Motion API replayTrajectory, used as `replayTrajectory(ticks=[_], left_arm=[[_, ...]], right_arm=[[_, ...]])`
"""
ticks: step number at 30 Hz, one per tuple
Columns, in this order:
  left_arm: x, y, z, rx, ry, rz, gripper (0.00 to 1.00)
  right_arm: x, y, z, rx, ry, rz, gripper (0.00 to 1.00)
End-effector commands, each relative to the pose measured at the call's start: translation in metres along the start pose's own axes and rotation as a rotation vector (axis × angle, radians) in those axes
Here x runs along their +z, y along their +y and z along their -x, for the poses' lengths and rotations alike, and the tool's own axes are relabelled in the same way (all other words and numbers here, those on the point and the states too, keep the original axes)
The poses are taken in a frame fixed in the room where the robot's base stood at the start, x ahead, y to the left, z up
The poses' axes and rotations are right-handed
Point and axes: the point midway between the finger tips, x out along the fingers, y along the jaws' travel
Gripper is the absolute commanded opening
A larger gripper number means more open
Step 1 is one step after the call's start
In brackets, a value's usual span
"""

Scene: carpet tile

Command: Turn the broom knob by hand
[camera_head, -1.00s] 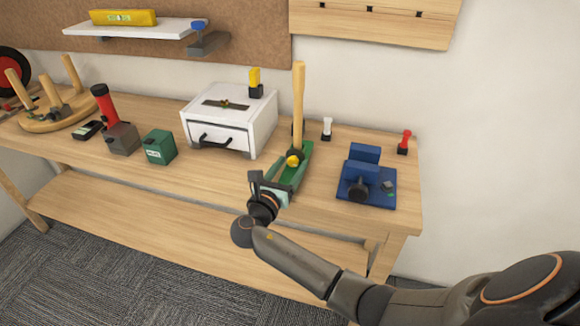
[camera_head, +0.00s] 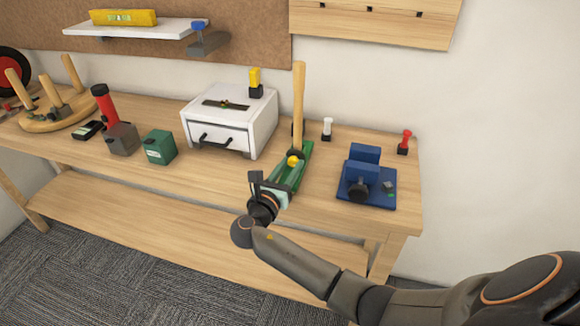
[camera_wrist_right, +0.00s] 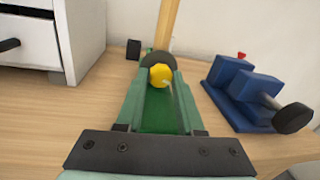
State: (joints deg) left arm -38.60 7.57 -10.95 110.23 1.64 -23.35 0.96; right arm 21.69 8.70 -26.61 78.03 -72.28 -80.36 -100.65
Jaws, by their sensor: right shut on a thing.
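The yellow knob (camera_head: 293,160) is low at the front of the upright wooden broom handle (camera_head: 299,105), by a dark round collar. A green base (camera_head: 304,158) lies under it on the bench. My right gripper (camera_head: 291,167) reaches in from the front and is shut on the yellow knob. In the right wrist view the knob (camera_wrist_right: 161,75) sits between the tips of my two pale green fingers, with the dark green base (camera_wrist_right: 160,112) showing between them. The knob's far side is hidden. My left gripper is not in view.
A blue vise-like block (camera_head: 367,180) stands to the right, and a white drawer box (camera_head: 260,125) to the left. A green box (camera_head: 160,147) is farther left. White (camera_head: 327,129) and red (camera_head: 404,142) small items stand behind. Some bare bench lies between the green base and blue block.

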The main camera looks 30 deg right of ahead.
Motion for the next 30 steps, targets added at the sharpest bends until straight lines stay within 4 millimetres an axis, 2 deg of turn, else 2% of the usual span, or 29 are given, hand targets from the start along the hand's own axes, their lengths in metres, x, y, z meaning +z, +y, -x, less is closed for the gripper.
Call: replayTrajectory(ticks=[8,21,30], left_arm=[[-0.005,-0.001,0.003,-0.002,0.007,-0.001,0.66],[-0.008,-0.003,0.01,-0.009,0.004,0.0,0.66],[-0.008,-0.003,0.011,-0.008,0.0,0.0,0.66]], right_arm=[[0.0,-0.001,0.0,-0.004,0.014,-0.089,0.0],[0.001,-0.002,0.0,-0.001,0.053,-0.409,0.0],[0.0,-0.002,0.0,0.001,0.071,-0.563,0.0]])
